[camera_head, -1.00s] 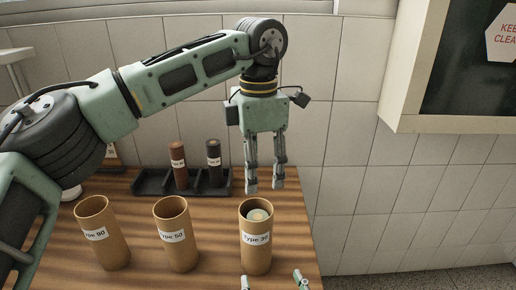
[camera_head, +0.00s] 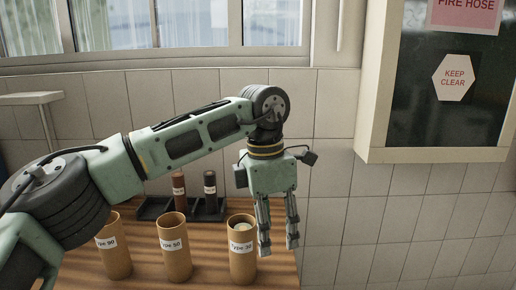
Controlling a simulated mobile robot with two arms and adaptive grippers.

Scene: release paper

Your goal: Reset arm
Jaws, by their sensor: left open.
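My left gripper (camera_head: 278,241) hangs from my left arm, pointing down, open and empty. Its fingers are just right of the cardboard tube marked "Type 30" (camera_head: 243,262), which has a pale round item (camera_head: 242,227) in its top. Two more upright tubes stand to the left, one marked "Type 50" (camera_head: 175,262) and one marked "Type 90" (camera_head: 114,262). Behind them a black rack (camera_head: 150,208) holds a brown roll (camera_head: 179,190) and a black roll (camera_head: 210,190). My right gripper does not show.
The wooden table (camera_head: 208,270) ends just right of my left gripper. A tiled wall (camera_head: 335,215) stands behind it, with a window (camera_head: 195,25) above. A fire hose cabinet (camera_head: 376,90) hangs at the upper right. A pale shelf (camera_head: 32,98) is at the far left.

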